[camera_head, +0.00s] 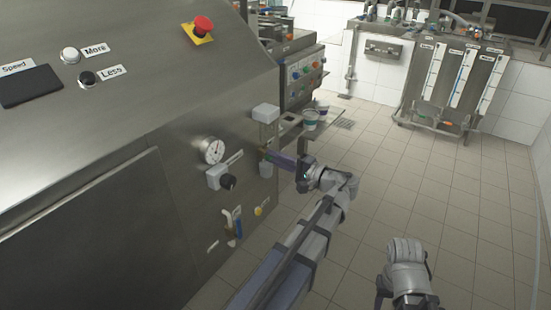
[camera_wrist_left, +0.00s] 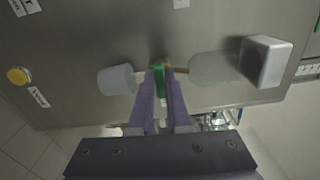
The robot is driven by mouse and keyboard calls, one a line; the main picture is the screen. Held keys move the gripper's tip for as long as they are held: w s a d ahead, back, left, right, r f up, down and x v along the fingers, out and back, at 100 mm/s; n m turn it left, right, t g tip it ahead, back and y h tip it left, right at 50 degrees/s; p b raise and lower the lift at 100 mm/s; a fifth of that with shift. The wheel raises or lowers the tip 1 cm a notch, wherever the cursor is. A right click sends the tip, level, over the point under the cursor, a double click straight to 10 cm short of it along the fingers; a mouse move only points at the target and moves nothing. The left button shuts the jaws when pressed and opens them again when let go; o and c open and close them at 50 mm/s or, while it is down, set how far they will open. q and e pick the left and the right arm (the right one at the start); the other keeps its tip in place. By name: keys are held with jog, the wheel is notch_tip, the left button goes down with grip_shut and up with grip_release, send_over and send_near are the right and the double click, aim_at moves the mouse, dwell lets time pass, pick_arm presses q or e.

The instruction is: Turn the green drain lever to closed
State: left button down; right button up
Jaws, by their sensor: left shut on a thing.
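The green drain lever (camera_wrist_left: 160,82) shows in the left wrist view, on a small brass-coloured fitting on the steel panel. My left gripper (camera_wrist_left: 161,88) has its two purple fingers closed around the lever, one on each side. In the head view my left gripper (camera_head: 270,155) reaches the machine's side, below a white-capped clear tube (camera_head: 266,115) and above a small translucent cup-like part (camera_head: 266,169). The lever is mostly hidden by the fingers there. Part of my right arm shows at the lower right of the head view, but its fingers do not show.
A pressure gauge (camera_head: 213,150), a black knob (camera_head: 228,182) and a blue-handled valve (camera_head: 237,225) sit on the panel left of my gripper. Cups (camera_head: 310,120) stand on a ledge behind it. A tank unit (camera_head: 455,85) stands farther back. The tiled floor between is clear.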

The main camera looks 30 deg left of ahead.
pick_arm(q)
jog(key=shift+n, duration=0.6)
jog(key=c, duration=0.9)
grip_release()
jog(key=shift+d, duration=0.15)
jog(key=d, duration=0.7)
jog(key=shift+s+d, duration=0.25)
jog(key=shift+s, duration=0.1)
